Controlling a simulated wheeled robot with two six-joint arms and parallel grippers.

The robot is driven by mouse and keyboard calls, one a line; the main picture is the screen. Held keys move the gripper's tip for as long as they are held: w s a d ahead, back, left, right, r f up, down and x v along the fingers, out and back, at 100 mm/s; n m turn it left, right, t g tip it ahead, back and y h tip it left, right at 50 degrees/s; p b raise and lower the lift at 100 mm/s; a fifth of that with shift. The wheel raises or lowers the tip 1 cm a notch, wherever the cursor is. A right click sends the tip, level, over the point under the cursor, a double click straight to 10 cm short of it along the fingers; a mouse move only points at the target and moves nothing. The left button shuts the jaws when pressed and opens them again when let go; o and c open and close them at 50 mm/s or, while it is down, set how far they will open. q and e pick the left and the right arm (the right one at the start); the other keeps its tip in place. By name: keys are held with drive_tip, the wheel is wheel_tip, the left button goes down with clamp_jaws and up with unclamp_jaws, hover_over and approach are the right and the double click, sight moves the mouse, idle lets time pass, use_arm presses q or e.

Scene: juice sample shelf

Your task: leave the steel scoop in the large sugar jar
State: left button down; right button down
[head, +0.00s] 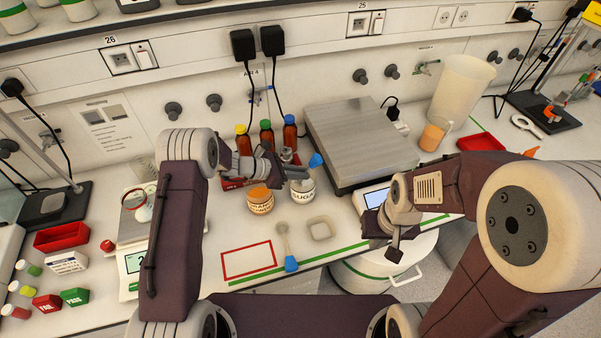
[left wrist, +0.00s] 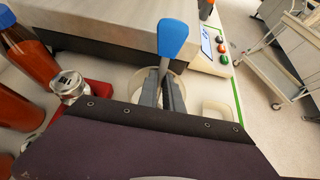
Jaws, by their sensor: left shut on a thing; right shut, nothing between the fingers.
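The sugar jar (head: 303,194), white with a SUGAR label, stands on the bench beside a jar with orange contents (head: 260,204). My left gripper (head: 300,176) is shut on the steel scoop, whose blue handle (head: 316,160) sticks up above the jar. In the left wrist view the blue handle (left wrist: 173,40) rises above the fingers (left wrist: 161,95), and the jar's pale rim (left wrist: 180,72) shows around them. The fingers hide the scoop's lower end, so I cannot tell how deep it sits. My right gripper (head: 394,250) is shut and empty near the front edge.
A large steel-topped scale (head: 360,140) stands behind to the right. Brown bottles (head: 266,136) stand behind the jars.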

use_arm(q)
drive_tip(key=shift+f, duration=0.45)
drive_tip(key=c, duration=1.4)
unclamp_jaws()
drive_tip(key=shift+c, duration=0.2)
drive_tip(key=b+v, duration=0.2)
drive_tip(key=v, duration=0.7)
drive_tip(key=shift+b, duration=0.3)
drive_tip(key=shift+r, duration=0.1)
